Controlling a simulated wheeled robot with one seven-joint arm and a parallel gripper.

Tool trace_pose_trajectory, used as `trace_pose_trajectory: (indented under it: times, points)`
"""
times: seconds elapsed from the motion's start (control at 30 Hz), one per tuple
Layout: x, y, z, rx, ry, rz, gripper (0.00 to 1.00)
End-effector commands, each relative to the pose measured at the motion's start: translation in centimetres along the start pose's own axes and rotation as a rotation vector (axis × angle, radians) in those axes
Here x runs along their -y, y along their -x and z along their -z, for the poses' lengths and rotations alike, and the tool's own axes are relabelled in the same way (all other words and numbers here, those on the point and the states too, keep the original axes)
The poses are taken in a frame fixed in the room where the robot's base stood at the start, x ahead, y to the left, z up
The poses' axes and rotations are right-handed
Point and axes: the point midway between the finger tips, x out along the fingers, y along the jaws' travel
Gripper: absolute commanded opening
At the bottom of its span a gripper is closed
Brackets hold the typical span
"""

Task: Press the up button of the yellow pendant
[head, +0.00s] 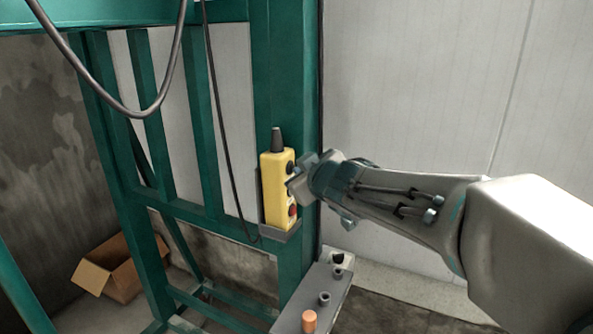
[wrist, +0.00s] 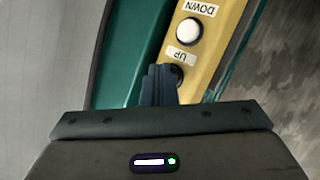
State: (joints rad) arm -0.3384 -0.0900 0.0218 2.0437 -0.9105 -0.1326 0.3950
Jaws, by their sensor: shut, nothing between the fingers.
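The yellow pendant (head: 276,190) stands upright in a holder on a green post, with dark buttons and a red button on its right-hand face. My gripper (head: 296,180) is shut and empty, its tips close to the pendant's button face. In the wrist view the pendant (wrist: 219,50) shows a white button (wrist: 188,31) beside the DOWN label, and an UP label below it. The dark up button (wrist: 178,74) is partly hidden behind the fingertips of my gripper (wrist: 160,72). I cannot tell whether the tips touch it.
The green frame (head: 283,80) rises behind the pendant. A dark cable (head: 222,120) hangs left of it. A grey block with knobs (head: 318,296) stands below. An open cardboard box (head: 118,270) lies at lower left.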

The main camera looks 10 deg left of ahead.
Motion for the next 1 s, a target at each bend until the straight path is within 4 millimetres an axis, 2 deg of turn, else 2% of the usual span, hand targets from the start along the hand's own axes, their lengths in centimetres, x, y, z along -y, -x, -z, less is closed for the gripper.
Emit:
trace_pose_trajectory:
  times: [0.47,1.0]
  points:
    - [0.0,0.1,0.0,0.000,0.000,0.001,0.00]
    - [-1.1,1.5,-1.1,0.000,0.000,0.000,0.00]
